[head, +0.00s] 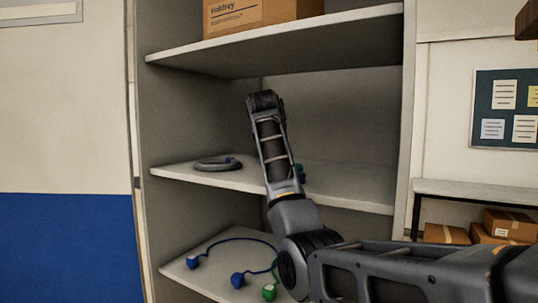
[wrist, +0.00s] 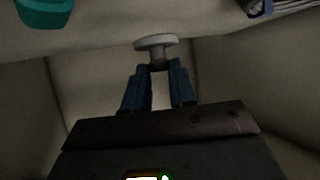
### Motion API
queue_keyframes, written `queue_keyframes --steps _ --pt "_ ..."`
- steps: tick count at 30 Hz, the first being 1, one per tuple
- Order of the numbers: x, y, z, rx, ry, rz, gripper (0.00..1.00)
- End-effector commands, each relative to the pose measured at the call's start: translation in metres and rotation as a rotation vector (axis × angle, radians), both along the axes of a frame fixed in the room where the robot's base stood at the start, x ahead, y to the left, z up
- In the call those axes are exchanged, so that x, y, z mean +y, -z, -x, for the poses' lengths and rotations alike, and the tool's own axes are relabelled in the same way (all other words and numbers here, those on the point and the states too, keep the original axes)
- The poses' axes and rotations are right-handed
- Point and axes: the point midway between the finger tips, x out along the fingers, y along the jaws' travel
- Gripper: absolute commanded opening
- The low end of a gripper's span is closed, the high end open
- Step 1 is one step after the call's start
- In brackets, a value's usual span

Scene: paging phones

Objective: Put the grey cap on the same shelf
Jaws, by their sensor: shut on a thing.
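My gripper (wrist: 157,72) is shut on the grey cap (wrist: 156,42) in the wrist view. The cap is a pale grey disc with a short darker stem, and the stem sits between the two blue fingertips. In the head view my arm reaches into the shelf unit, and my gripper and the cap are hidden behind it. The middle shelf (head: 345,188) carries a grey ring-shaped thing (head: 218,163) at its left. A small teal thing (head: 300,172) shows beside my arm at that shelf.
The lower shelf (head: 205,282) holds blue plugs (head: 238,280) and a green plug (head: 269,292) on a cord. A cardboard box (head: 262,12) stands on the upper shelf. A teal thing (wrist: 45,12) is at the wrist view's top left. The middle shelf's right part looks clear.

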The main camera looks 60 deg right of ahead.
Motion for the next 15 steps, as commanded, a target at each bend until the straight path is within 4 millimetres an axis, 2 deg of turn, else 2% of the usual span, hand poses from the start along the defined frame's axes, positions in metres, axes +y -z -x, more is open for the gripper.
queue_keyframes --steps 3,8,15 --pt "0.01 0.006 -0.005 0.0 -0.001 0.0 0.0" --pt "0.012 0.013 -0.006 0.0 0.0 -0.001 0.0" --pt "0.012 0.044 -0.006 0.002 0.0 0.0 0.0"
